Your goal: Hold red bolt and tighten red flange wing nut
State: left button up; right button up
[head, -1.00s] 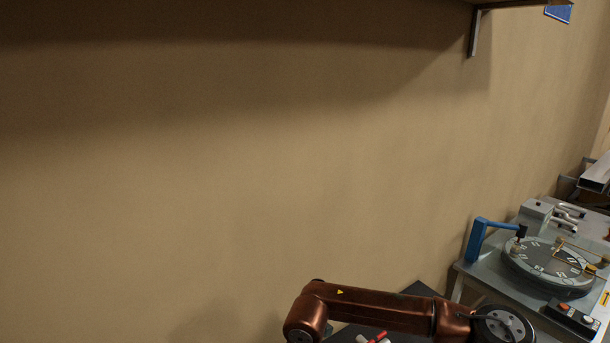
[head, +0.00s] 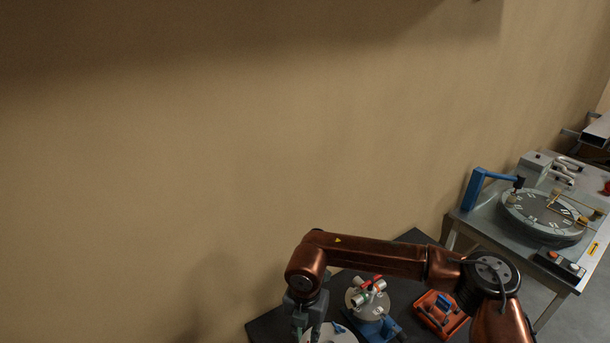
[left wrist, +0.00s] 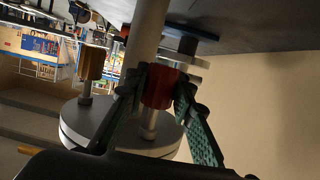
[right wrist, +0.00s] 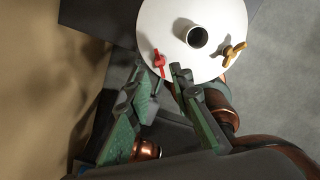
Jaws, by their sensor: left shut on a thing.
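In the left wrist view, my left gripper (left wrist: 160,88) is shut on the red bolt (left wrist: 159,90), its textured fingers on either side of the head. The bolt sits at the pale round flange (left wrist: 120,128), beside a thick pipe. In the right wrist view, the red flange wing nut (right wrist: 160,62) lies near the white flange's (right wrist: 200,70) edge. My right gripper (right wrist: 156,80) is open, its fingertips on either side of the wing nut with gaps. In the head view, my right gripper (head: 308,324) points down at the flange's left side; my left gripper is out of view.
A brass wing nut (right wrist: 234,50) and a brass bolt (left wrist: 92,62) sit on the flange. On the dark table (head: 262,329), a blue stand (head: 383,328) with a valve-like part and an orange-red bin (head: 440,315) lie to the right. A wall stands behind.

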jog(key=shift+f, duration=2.45)
jog(key=shift+c, duration=0.7)
grip_shut()
